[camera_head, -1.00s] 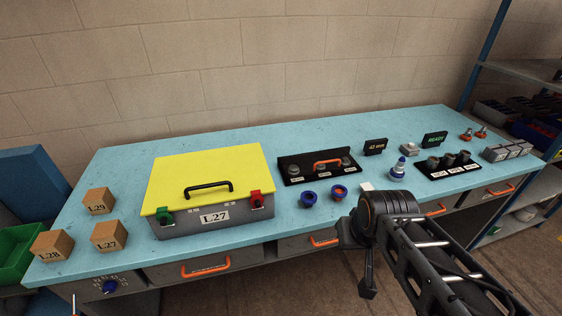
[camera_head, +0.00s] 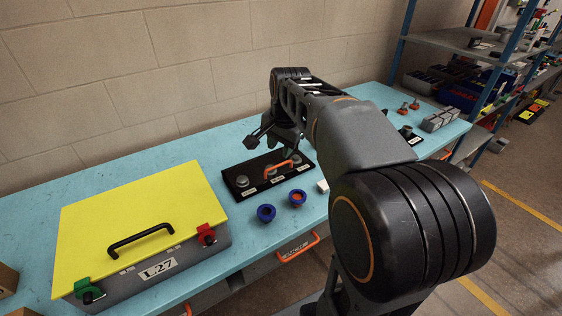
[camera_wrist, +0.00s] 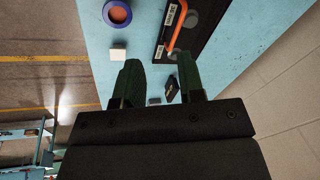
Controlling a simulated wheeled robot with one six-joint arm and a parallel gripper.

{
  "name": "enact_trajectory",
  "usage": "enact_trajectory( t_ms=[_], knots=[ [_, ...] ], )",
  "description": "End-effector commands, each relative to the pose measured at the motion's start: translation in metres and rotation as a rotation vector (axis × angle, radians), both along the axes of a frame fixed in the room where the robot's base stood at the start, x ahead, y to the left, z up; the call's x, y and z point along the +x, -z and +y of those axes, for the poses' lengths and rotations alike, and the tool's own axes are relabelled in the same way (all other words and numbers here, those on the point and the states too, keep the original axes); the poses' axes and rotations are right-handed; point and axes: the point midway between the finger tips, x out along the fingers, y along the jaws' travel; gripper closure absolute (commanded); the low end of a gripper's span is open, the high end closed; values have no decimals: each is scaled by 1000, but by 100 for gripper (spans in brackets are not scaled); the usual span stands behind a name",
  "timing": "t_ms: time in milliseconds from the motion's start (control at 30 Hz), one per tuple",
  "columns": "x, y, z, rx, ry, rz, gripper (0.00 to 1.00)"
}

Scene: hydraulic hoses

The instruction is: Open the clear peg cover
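The black peg board (camera_head: 245,192) lies on the blue bench, with grey pegs and an orange handle (camera_head: 278,171) over it. The clear cover itself is hard to make out; the handle appears to belong to it. My gripper (camera_head: 268,134) is above the back of the board in the head view, partly hidden by my arm. In the wrist view my gripper (camera_wrist: 158,78) has its two dark fingers spread apart with nothing between them. The orange handle (camera_wrist: 178,28) shows beyond the fingertips, not touching them, beside the board's white labels.
A yellow-lidded case (camera_head: 140,225) labelled L27 stands left of the board. A brick wall rises behind the bench. Shelves (camera_head: 450,60) stand at the right.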

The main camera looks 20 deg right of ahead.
Motion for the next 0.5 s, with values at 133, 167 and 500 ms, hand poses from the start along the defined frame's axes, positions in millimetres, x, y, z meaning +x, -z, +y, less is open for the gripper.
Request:
enact_trajectory(
  t_ms=[133,167,500],
  knots=[
    [34,-4,-24,66,240,28,64],
    [38,-4,-28,75,277,31,64],
    [58,23,-43,111,420,48,64]
  ],
)
